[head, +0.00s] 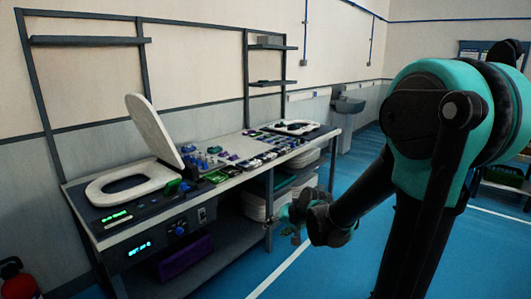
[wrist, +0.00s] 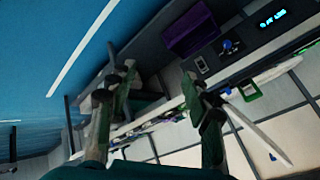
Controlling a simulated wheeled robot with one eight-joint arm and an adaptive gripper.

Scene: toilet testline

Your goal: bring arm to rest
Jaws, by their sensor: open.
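My gripper (head: 297,212) is at the end of my arm, in front of the long bench and lower than its top in the head view. In the wrist view my gripper (wrist: 160,90) has its two fingers well apart, with nothing between them. The arm reaches in from the right side of the head view. I see no object held. In the head view the fingertips are small and dark, and part of the gripper is hidden by the arm's own joint.
The bench (head: 240,172) carries a toilet seat (head: 130,183) with raised lid and several small parts. A purple bin (head: 185,257) and white stacks (head: 260,202) sit underneath. A red extinguisher (head: 17,280) stands at lower left. Blue floor (head: 330,270) is clear in front.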

